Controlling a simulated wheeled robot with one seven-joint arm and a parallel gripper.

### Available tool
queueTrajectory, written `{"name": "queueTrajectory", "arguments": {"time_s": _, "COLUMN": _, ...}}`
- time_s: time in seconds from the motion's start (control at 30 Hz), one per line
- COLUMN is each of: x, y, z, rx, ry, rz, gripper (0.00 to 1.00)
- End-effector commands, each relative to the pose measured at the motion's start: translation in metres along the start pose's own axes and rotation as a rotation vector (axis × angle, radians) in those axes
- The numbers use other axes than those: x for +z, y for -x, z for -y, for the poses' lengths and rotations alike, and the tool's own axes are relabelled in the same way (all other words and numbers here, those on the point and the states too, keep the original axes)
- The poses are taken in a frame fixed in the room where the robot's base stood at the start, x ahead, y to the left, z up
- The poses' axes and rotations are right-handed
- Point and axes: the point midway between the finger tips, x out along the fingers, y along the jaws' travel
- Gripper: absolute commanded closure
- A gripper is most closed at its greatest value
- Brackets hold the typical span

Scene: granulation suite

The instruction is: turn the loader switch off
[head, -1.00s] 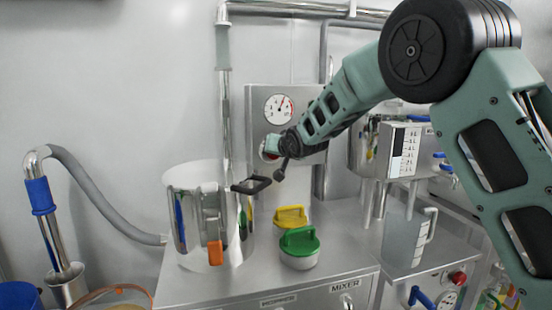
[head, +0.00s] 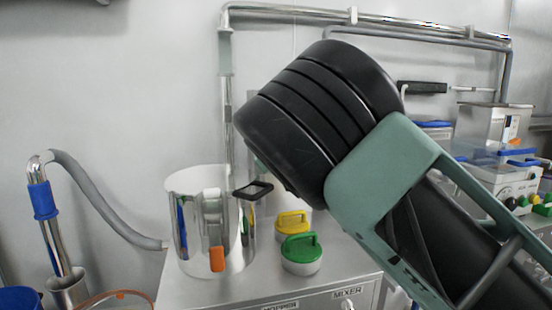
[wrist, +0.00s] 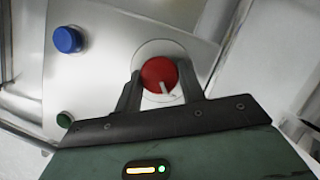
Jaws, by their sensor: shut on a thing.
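A red rotary switch (wrist: 156,72) with a white pointer mark sits on a round pale plate on a metal panel (wrist: 105,60) in the wrist view. The pointer points down and slightly right in that picture. My gripper (wrist: 160,80) has one black finger on each side of the switch and is shut on it. No label for the switch is readable. In the head view my arm hides the gripper, the switch and most of the panel.
A blue button (wrist: 67,39) and a green button (wrist: 64,117) are on the same panel. In the head view a steel vessel (head: 188,190), a yellow-handled lid (head: 291,223) and a green-handled lid (head: 300,254) stand on the bench below my arm.

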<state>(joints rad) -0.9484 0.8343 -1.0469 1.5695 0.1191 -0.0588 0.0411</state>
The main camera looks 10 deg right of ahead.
Motion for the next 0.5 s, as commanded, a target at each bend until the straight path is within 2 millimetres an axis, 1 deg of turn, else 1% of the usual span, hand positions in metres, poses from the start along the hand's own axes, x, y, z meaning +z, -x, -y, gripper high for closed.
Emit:
{"name": "queueTrajectory", "arguments": {"time_s": 0.2, "x": 0.0004, "y": -0.0002, "z": 0.0008, "rx": 0.027, "ry": 0.064, "rz": 0.000, "gripper": 0.83}}
{"name": "queueTrajectory", "arguments": {"time_s": 0.5, "x": 0.0007, "y": -0.0003, "z": 0.0013, "rx": 0.034, "ry": 0.086, "rz": 0.001, "gripper": 0.83}}
